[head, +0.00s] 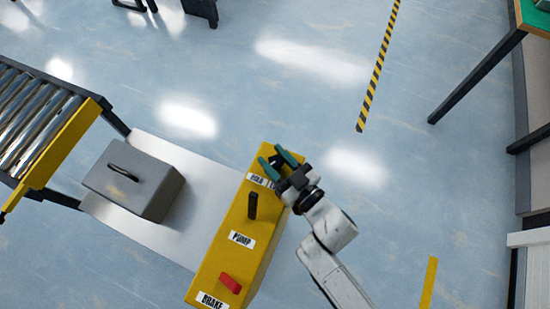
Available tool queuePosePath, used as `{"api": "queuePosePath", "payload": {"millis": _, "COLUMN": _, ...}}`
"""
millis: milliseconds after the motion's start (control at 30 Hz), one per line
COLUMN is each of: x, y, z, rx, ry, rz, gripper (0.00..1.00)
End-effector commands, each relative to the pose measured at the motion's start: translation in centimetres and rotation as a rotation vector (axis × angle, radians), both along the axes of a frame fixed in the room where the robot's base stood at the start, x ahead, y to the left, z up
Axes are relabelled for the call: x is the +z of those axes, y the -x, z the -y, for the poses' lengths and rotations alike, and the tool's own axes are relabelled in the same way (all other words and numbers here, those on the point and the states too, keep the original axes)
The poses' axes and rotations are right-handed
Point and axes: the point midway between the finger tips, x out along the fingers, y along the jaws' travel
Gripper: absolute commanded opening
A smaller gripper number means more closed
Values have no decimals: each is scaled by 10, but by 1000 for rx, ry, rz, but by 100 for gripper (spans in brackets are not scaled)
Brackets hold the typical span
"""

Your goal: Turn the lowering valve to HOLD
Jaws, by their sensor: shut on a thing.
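A yellow control box (226,255) stands at the lower middle of the head view. Its far end bears a white label (257,179) that reads HOLD, with a second part mostly covered by my gripper. My gripper (277,162), with teal fingers, is over this far end, beside the label. It is shut on the lowering valve there. The valve's handle is hidden by the fingers, so I cannot tell which way it points.
On the same box are a black lever (252,206) by the PUMP label (241,240) and a red lever (230,284) by the BRAKE label (211,300). A grey case (133,180) sits on the pale platform (207,180) to the left. A roller conveyor (62,145) is farther left. Open floor lies beyond.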

Motion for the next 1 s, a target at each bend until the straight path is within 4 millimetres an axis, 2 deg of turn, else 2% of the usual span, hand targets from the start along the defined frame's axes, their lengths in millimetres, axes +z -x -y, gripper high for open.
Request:
{"api": "queuePosePath", "payload": {"millis": 933, "x": 2, "y": -1, "z": 0, "rx": -65, "ry": -3, "rz": 4, "gripper": 12}}
{"api": "queuePosePath", "payload": {"millis": 967, "x": 2, "y": -1, "z": 0, "rx": -65, "ry": -3, "rz": 4, "gripper": 45}}
{"api": "queuePosePath", "payload": {"millis": 1000, "x": 2, "y": -1, "z": 0, "rx": -65, "ry": -2, "rz": 4, "gripper": 48}}
